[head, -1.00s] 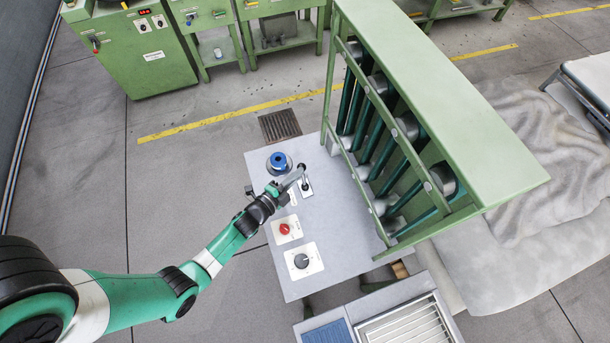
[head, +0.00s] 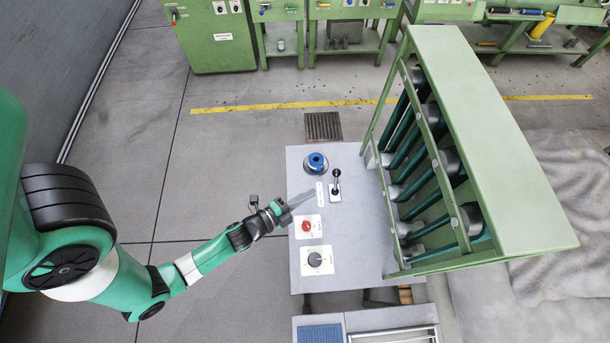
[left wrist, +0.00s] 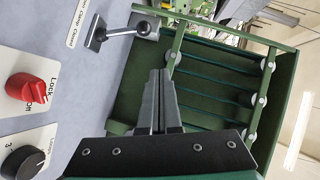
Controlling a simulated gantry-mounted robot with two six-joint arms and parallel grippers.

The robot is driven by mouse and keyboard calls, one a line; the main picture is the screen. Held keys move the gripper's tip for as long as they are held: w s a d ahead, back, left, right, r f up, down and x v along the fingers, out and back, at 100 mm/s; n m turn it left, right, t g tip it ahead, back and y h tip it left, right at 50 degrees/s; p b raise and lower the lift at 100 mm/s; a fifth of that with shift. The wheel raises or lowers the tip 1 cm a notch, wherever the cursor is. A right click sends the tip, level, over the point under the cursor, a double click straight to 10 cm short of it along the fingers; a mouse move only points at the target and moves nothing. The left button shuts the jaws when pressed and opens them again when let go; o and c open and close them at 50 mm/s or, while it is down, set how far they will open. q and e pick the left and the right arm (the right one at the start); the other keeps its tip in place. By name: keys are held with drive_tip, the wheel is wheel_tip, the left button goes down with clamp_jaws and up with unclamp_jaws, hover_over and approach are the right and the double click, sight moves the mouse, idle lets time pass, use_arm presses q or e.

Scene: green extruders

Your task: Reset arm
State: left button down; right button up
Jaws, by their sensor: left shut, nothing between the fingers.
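My left arm reaches in from the left in the head view, and its gripper (head: 298,200) is over the left part of the grey panel (head: 350,215). The gripper is shut and empty, with its fingers together in the left wrist view (left wrist: 163,100). A lever with a dark knob (head: 336,178) stands just right of the fingertips, apart from them; it also shows in the left wrist view (left wrist: 125,32). A blue round knob (head: 316,161) is behind the gripper. A red knob (head: 306,226) and a black knob (head: 315,259) are on white plates in front. My right gripper is not in view.
A green frame with dark green rollers (head: 500,150) stands along the panel's right side. Green machines (head: 215,35) line the back. A slatted grey unit (head: 395,336) is at the front. Open floor (head: 240,150) lies left of the panel.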

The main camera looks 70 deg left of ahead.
use_arm(q)
drive_tip(key=shift+s+d+r, duration=0.1)
drive_tip(key=shift+s+r, duration=0.05)
drive_tip(key=shift+s, duration=0.25)
